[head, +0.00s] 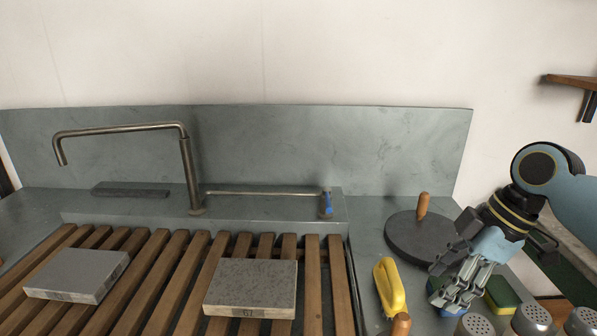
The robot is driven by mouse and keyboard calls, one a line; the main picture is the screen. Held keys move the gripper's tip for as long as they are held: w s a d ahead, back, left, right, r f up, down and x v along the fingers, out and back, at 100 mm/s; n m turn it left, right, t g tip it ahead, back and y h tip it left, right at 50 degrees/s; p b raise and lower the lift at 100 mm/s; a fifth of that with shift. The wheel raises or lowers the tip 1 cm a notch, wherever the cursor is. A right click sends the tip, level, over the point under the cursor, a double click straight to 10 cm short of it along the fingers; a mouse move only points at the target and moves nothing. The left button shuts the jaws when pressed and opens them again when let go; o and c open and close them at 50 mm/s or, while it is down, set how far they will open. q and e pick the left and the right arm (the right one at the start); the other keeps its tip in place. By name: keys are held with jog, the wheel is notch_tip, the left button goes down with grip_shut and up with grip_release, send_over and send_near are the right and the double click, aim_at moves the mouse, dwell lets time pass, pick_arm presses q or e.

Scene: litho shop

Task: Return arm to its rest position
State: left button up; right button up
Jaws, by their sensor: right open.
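My right arm comes in from the right edge in the head view. Its gripper (455,280) points down and left over the counter to the right of the slatted rack, and its fingers are open. The gripper is just right of a yellow-handled tool (390,287) and in front of a round dark disc (417,240) with an upright wooden knob. It partly covers a blue item and a green-and-yellow sponge (502,295). I cannot tell whether the fingers touch anything. My left gripper is not in view.
Two grey stone slabs, one at left (77,275) and one in the middle (251,287), lie on the wooden slats (160,285). A tall metal tap (188,165) stands behind. Several shaker-topped containers (531,319) stand at bottom right. A wall shelf (573,82) is at upper right.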

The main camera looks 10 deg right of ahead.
jog(key=s+a+f+m+t+h, duration=0.1)
jog(key=s+a+m+h, duration=0.15)
jog(key=s+m, duration=0.5)
jog(key=s+a+m+t+h, duration=0.1)
jog(key=s+m+h, duration=0.3)
jog(key=s, duration=0.7)
notch_tip(320, 180, down, 35)
jog(key=s+d+m+g+y+b, duration=0.1)
jog(key=s+d+g+y+b, duration=0.15)
jog(key=b, duration=0.65)
jog(key=s+f+b, duration=0.3)
jog(key=s+f, duration=0.6)
jog(key=f, duration=0.2)
jog(key=s+d+f+b, duration=0.1)
jog(key=s+f+b, duration=0.2)
jog(key=s+f, duration=0.5)
notch_tip(320, 180, down, 3)
jog(key=shift+s+f+h+b, duration=0.2)
jog(key=shift+s+h+b, duration=0.15)
jog(key=shift+h+b, duration=0.05)
jog(key=shift+g, duration=0.25)
